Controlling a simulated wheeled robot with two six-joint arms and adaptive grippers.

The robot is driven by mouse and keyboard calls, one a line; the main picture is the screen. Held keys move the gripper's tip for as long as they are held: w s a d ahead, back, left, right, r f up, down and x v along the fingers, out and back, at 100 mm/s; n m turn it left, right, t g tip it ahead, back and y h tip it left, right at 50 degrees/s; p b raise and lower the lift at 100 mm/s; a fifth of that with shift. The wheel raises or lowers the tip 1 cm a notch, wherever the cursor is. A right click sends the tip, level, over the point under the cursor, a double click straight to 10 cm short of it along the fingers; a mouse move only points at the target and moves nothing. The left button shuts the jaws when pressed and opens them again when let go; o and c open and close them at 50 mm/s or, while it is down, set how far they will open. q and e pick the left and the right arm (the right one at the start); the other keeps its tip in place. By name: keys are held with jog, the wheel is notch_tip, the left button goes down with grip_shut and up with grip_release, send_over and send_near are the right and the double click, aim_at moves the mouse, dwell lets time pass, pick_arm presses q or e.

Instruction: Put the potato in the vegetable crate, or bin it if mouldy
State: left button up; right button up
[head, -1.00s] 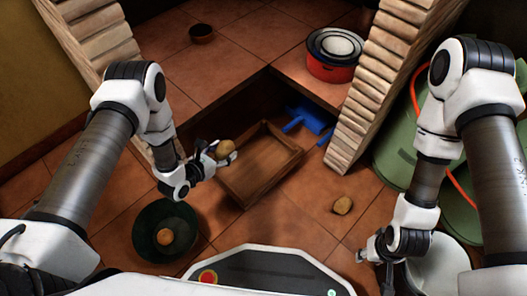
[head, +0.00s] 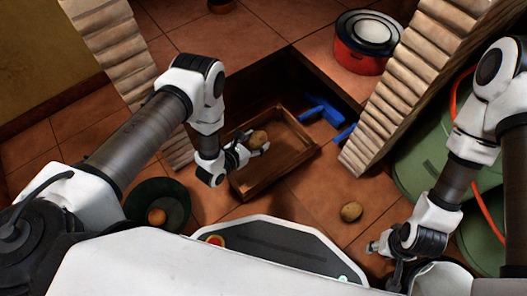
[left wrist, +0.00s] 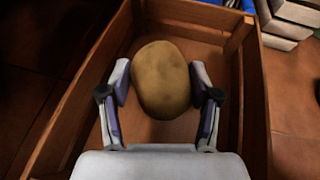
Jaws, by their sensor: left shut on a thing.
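My left gripper (head: 252,147) is shut on a brown potato (head: 259,139) and holds it over the wooden crate (head: 245,188). In the left wrist view the potato (left wrist: 162,80) sits between both fingers, inside the outline of the crate walls (left wrist: 258,95). Its visible skin is plain brown, with no clear mould patches. I cannot tell its exact height over the crate floor. A dark green round bin (head: 178,190) at the left holds an orange-brown round item (head: 156,216). My right gripper (head: 375,247) is low at the right, its fingers too small to judge.
A blue dustpan-like thing (head: 325,110) lies behind the crate. A red pot (head: 365,45) with a pale inside stands farther back, beside a brick pillar (head: 400,85). Green rounded containers (head: 425,175) stand at the right.

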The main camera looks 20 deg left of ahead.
pick_arm(q)
jog(key=shift+r, duration=0.1)
jog(key=o, duration=1.3)
jog(key=shift+c, duration=0.2)
jog(key=v, duration=1.2)
